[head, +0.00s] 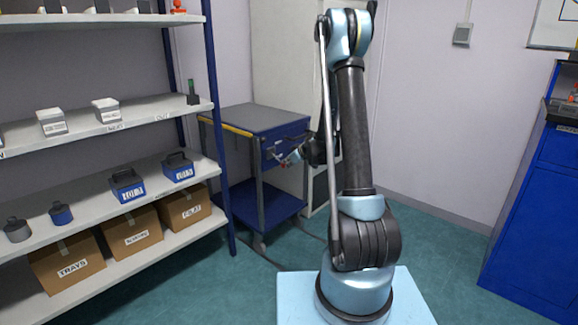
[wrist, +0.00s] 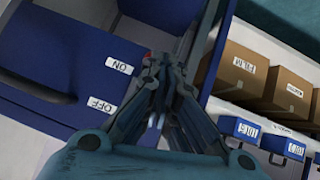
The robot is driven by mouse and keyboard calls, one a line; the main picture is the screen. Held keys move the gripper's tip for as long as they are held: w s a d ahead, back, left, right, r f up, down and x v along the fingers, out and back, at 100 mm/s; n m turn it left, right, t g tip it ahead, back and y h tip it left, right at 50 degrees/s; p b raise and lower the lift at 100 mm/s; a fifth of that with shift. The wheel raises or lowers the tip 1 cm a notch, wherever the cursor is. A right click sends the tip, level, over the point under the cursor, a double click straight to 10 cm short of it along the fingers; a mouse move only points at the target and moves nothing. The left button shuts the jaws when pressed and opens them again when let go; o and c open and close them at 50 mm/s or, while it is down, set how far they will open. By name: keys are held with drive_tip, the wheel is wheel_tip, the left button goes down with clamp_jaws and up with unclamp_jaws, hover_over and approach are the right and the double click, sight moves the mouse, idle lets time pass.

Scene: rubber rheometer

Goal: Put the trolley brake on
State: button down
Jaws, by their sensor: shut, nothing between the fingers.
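The trolley (head: 262,118) stands at the back beside the shelving, with a grey top and a blue lower shelf. Its blue panel (wrist: 55,60) fills the left of the wrist view, with a white ON label (wrist: 119,65) and an OFF label (wrist: 102,105), both upside down. A small red part (wrist: 148,55) shows beside my fingertips, nearer ON; most of it is hidden, so I cannot tell whether it is the brake lever or touches my fingers. My gripper (head: 287,159) is shut and empty at the trolley's right side; it also shows in the wrist view (wrist: 157,62).
Shelving (head: 110,125) on the left holds labelled cardboard boxes (head: 130,232), blue cases (head: 127,186) and white trays (head: 53,122). A blue cabinet (head: 535,200) stands at the right. The floor (head: 440,240) between my base and that cabinet is clear.

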drive_tip(key=s+d+r, duration=0.4)
drive_tip(key=s+d, duration=0.3)
drive_tip(key=s, duration=0.3)
drive_tip(key=shift+d, duration=0.15)
drive_tip(key=shift+s, duration=0.15)
drive_tip(key=s+d+r+m+g+h, duration=0.1)
drive_tip(key=s+d+m+g+h, duration=0.1)
drive_tip(key=s, duration=1.2)
drive_tip(key=s+d+r+m+g+h, duration=0.1)
drive_tip(key=s+d+m+g+h, duration=0.1)
drive_tip(key=s, duration=1.2)
drive_tip(key=s+d+r+m+g+h, duration=0.1)
drive_tip(key=s+m, duration=0.4)
drive_tip(key=s, duration=0.8)
drive_tip(key=shift+s+d+r+m+g+h, duration=0.3)
drive_tip(key=shift+s+d+r+g+h, duration=0.15)
drive_tip(key=shift+d, duration=0.75)
